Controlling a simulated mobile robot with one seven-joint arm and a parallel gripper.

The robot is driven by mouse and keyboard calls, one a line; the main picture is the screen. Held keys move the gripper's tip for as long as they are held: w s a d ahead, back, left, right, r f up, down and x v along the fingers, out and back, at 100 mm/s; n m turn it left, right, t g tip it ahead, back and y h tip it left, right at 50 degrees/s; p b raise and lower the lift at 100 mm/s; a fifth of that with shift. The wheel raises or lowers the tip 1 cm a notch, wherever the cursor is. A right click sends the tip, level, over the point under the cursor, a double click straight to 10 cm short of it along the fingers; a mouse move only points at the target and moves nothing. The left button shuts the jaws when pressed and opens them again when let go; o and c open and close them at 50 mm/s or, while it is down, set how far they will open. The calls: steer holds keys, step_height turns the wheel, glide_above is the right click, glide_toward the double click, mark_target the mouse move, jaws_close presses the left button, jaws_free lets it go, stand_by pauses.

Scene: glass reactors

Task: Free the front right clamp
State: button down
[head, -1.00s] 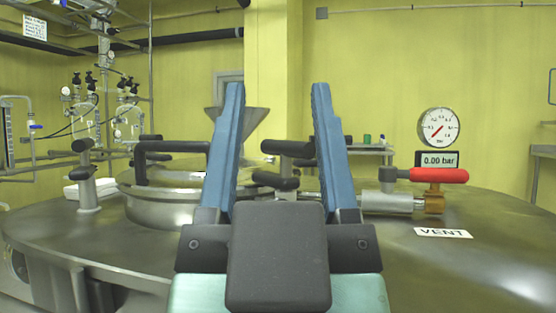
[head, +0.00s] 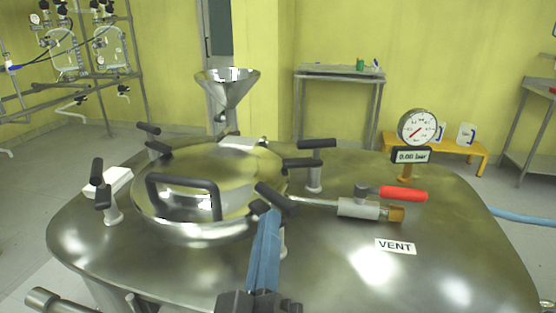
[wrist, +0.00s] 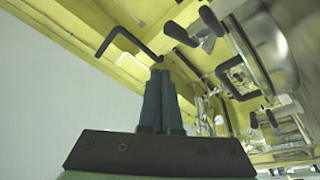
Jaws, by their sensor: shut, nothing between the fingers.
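The front right clamp (head: 275,198) is a black bar at the lid's near right edge, slanting down to the right in the head view. Its post (head: 283,245) is partly hidden by my gripper. My gripper (head: 268,214) is shut and empty, its blue fingertips just below the clamp bar; I cannot tell whether they touch. The round steel lid (head: 240,165) has a black handle (head: 183,183) and appears to lie flat on the vessel. In the wrist view the shut fingers (wrist: 160,72) show, with nothing between them.
Other black clamps stand at the front left (head: 102,190), back left (head: 152,140) and back right (head: 314,165). A vent valve with a red lever (head: 404,194) and a gauge (head: 417,128) reading 0.00 bar stand to the right. The right vessel top (head: 440,240) is mostly clear.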

steer(key=s+a+n+g+p, duration=0.3)
steer(key=s+n+g+p, duration=0.35)
steer(key=p, duration=1.35)
steer(key=n+t+p, duration=0.1)
steer(key=n+t, duration=0.1)
glide_toward(281, 208)
steer(key=w+a, duration=0.2)
steer(key=w, duration=0.1)
steer(key=shift+y, duration=0.4)
steer(key=shift+w+d+f+p, duration=0.15)
steer(key=shift+w+d+p, duration=0.35)
steer(key=shift+w+d, duration=0.25)
steer(key=shift+w+d+f+p, duration=0.15)
steer(key=shift+w+d+p, duration=0.4)
steer(key=shift+d, duration=0.2)
steer(key=shift+r, duration=0.1)
steer(key=shift+y, duration=0.3)
steer(key=shift+d+n, duration=0.2)
steer(key=shift+n, duration=0.05)
